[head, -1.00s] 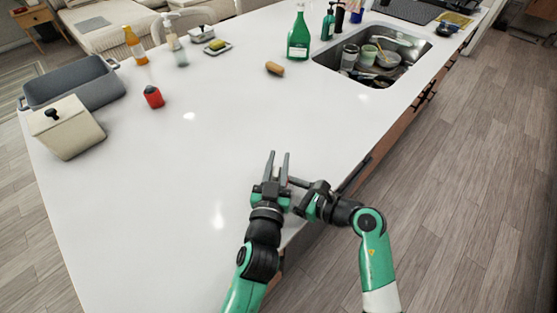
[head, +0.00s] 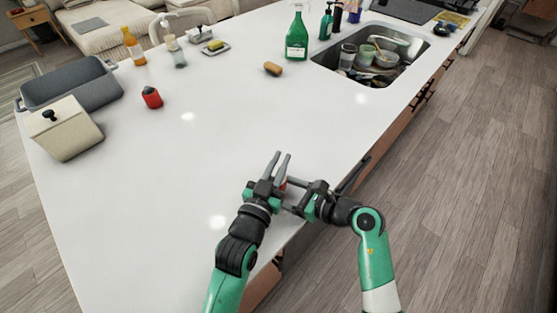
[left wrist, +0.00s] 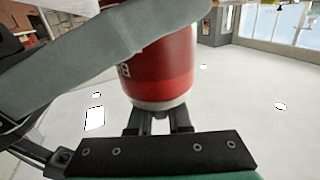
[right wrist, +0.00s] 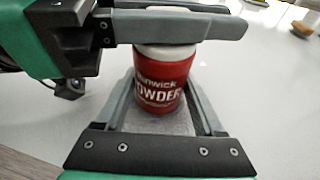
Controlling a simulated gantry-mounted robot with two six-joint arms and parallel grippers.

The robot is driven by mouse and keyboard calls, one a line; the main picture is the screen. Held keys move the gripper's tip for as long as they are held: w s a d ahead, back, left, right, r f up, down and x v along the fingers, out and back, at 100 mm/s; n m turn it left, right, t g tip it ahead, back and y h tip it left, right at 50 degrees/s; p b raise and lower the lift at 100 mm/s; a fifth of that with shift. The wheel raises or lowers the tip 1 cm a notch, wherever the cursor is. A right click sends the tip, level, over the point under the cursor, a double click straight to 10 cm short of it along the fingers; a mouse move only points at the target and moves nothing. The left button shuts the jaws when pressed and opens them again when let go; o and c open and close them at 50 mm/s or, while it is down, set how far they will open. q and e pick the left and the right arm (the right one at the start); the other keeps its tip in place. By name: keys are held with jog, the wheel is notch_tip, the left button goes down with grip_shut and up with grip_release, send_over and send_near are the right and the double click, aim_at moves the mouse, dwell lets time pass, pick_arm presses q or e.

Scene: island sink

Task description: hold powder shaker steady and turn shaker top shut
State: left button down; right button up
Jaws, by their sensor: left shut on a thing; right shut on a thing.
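The powder shaker (right wrist: 161,80) is a red can with white lettering and a pale top (right wrist: 168,49), upright in the right wrist view. A sliver of its red side shows between the grippers in the head view. My left gripper (head: 281,155) is shut at the pale top; its fingers cross the shaker's upper end in the right wrist view. My right gripper (head: 289,195) is shut around the red body, below the left one. In the left wrist view, the shaker (left wrist: 162,70) appears inverted, with a grey right finger crossing its body.
Both grippers are over the near right edge of the white counter (head: 160,220). A sink (head: 352,70) with dishes lies at the upper right. The counter's middle is clear.

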pick_arm(q)
jog(key=shift+f+m+h, duration=0.1)
jog(key=shift+m+h, duration=0.2)
jog(key=shift+h, duration=0.1)
jog(key=c, duration=0.8)
grip_release()
jog(key=shift+c, duration=0.2)
jog(key=shift+s, duration=0.15)
jog(key=v, duration=1.1)
jog(key=shift+s+a+r, duration=0.2)
jog(key=shift+s+a, duration=0.05)
jog(key=shift+s, duration=0.1)
